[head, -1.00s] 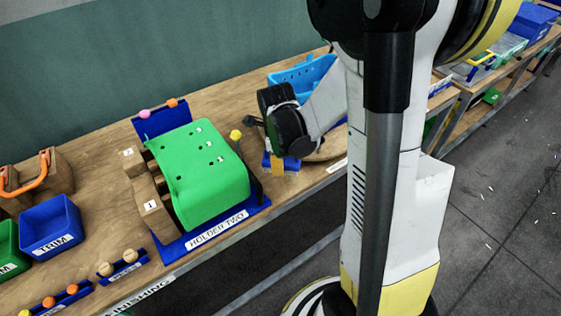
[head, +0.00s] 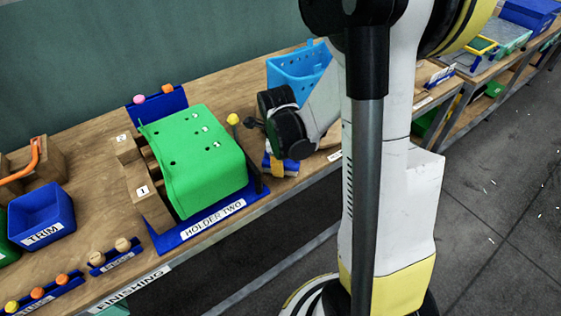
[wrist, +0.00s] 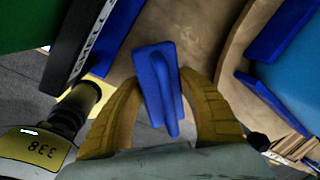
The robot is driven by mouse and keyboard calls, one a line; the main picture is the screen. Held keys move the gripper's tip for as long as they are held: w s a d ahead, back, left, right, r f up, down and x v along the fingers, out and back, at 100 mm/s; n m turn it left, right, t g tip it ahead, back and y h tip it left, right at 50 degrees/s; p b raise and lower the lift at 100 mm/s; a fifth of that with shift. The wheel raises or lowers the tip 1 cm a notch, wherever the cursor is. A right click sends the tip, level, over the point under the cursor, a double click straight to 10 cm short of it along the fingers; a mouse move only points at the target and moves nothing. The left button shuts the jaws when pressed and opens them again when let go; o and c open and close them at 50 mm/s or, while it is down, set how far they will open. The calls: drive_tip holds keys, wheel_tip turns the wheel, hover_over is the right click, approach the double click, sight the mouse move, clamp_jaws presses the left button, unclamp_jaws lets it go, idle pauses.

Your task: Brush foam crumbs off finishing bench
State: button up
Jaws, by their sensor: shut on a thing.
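The finishing bench (head: 70,160) is a long wooden top running diagonally across the head view. My gripper (head: 276,168) is low over its front part, just right of the green block in holder two. In the wrist view my yellow fingers (wrist: 160,100) are closed on a blue brush (wrist: 154,70), gripped by its raised grip. Its blue body also shows in the head view (head: 290,168), close to the bench top. Its bristles are hidden, so I cannot tell whether they touch the wood. I cannot make out foam crumbs on the bench.
The green block (head: 195,165) sits on the blue holder two (head: 225,210), close left of my gripper. A light blue perforated bin (head: 300,72) stands behind it. A blue trim bin (head: 42,215) is at left. Small pale specks (head: 490,240) lie on the floor.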

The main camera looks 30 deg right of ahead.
drive_tip(key=shift+f+b, duration=1)
drive_tip(key=shift+f, duration=0.05)
idle(0.4)
drive_tip(key=shift+w+d+r, duration=0.1)
drive_tip(key=shift+d+r, duration=0.05)
drive_tip(key=shift+d, duration=1.75)
drive_tip(key=shift+d+b, duration=0.55)
drive_tip(key=shift+d, duration=1.2)
drive_tip(key=shift+a, duration=0.1)
